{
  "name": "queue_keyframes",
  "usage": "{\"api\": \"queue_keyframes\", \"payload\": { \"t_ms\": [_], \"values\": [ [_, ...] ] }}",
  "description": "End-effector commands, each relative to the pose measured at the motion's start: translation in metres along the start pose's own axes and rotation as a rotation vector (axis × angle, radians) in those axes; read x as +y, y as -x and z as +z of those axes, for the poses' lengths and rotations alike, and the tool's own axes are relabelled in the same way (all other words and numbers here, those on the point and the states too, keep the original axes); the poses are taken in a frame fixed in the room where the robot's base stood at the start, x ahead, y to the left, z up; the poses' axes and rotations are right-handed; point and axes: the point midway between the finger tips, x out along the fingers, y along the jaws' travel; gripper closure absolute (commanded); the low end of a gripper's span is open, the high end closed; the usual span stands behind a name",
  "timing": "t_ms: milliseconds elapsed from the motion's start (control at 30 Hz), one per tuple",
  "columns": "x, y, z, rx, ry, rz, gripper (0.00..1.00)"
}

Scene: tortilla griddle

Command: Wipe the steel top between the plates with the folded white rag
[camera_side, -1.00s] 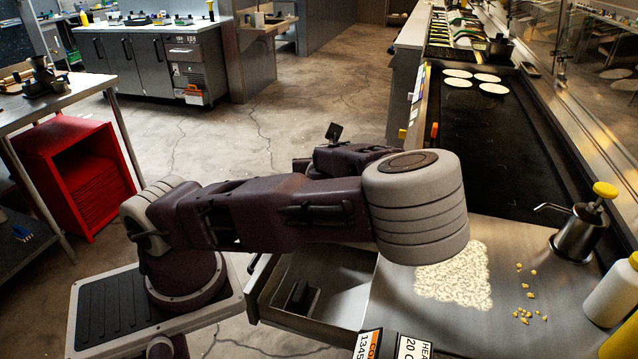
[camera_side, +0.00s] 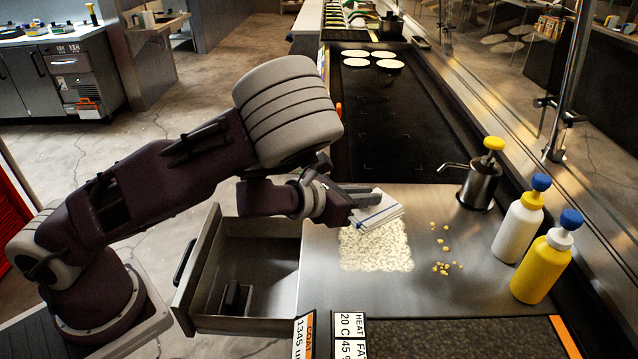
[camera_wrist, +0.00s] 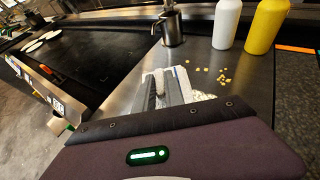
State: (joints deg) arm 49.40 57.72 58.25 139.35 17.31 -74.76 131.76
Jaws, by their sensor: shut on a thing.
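My gripper (camera_side: 352,198) is shut on the folded white rag (camera_side: 378,212), which has a blue stripe. The rag is over the far edge of a pale, speckled smeared patch (camera_side: 377,250) on the steel top (camera_side: 440,220). I cannot tell whether the rag touches the steel. In the wrist view the rag (camera_wrist: 181,84) shows between the fingers, with part of the patch (camera_wrist: 202,97) beside it. Yellow crumbs (camera_side: 442,268) lie on the steel right of the patch. The dark far plate (camera_side: 390,130) and the near plate (camera_side: 450,338) flank the steel top.
Several tortillas (camera_side: 390,64) lie on the far plate. A steel pump pot (camera_side: 480,185), a white bottle (camera_side: 517,230) and a yellow bottle (camera_side: 543,265) stand along the right edge. An open drawer (camera_side: 255,265) juts out left of the steel top.

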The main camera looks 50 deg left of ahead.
Motion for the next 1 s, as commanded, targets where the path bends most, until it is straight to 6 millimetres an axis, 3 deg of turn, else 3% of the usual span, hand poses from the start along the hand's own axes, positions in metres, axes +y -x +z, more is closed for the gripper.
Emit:
{"api": "queue_keyframes", "payload": {
  "t_ms": [100, 267, 600, 1000],
  "values": [
    [-0.028, -0.001, 0.014, -0.005, -0.039, -0.104, 1.00],
    [-0.057, 0.001, 0.028, -0.004, -0.085, -0.209, 1.00],
    [-0.056, -0.018, -0.019, 0.004, -0.086, -0.206, 1.00],
    [-0.055, -0.019, -0.024, -0.002, -0.086, -0.205, 1.00]
  ]
}}
